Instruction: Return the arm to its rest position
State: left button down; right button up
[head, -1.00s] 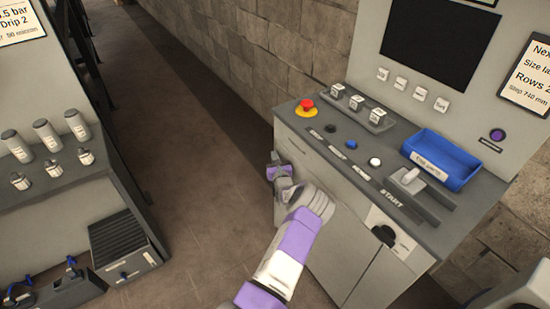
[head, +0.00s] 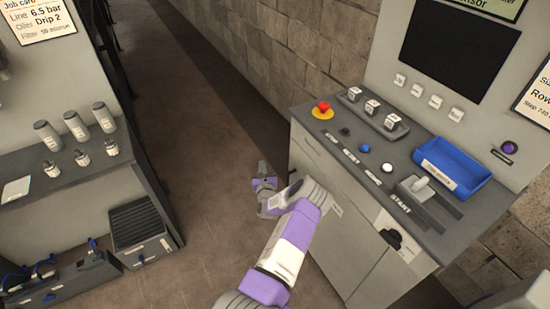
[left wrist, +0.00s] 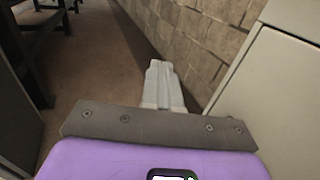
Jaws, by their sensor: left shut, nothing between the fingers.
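My left arm (head: 290,250), purple and white, reaches up from the bottom middle of the head view. Its gripper (head: 262,167) is beside the left side of the control console (head: 340,215), over the floor aisle, apart from the console as far as I can tell. In the left wrist view its two grey fingers (left wrist: 160,68) are together and empty, with floor and brick wall beyond them. My right gripper is not in view.
The console carries a red emergency button (head: 323,107), a blue bin (head: 452,165) and a lever (head: 420,187). A grey bench (head: 60,195) with bottles stands at the left. Bare floor (head: 190,130) lies between bench and console. A brick wall (head: 310,60) runs behind.

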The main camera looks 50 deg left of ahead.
pick_arm(q)
jog(key=shift+s, duration=0.25)
jog(key=s+d+f+n+g+h, duration=0.2)
jog(key=s+d+f+n+g, duration=0.3)
jog(key=s+f+n+g, duration=0.45)
jog(key=s+d+f+n+g+h, duration=0.2)
jog(key=s+d+f+h, duration=0.15)
jog(key=d, duration=0.35)
jog(key=s+d+f+n+g+h, duration=0.25)
jog(key=s+d, duration=0.25)
jog(key=d, duration=0.3)
jog(key=d+n+t+h, duration=0.2)
jog(key=d+n+h, duration=0.55)
jog(key=d, duration=1.65)
jog(key=w+d+r+n+t+h, duration=0.2)
jog(key=d+r, duration=0.1)
jog(key=d, duration=0.3)
jog(key=w+d+r+n+t+h, duration=0.2)
jog(key=d+r, duration=0.1)
jog(key=d, duration=0.4)
jog(key=shift+w+d+r+n, duration=0.2)
jog(key=shift+w+r+n, duration=0.1)
jog(key=shift+w+n, duration=0.1)
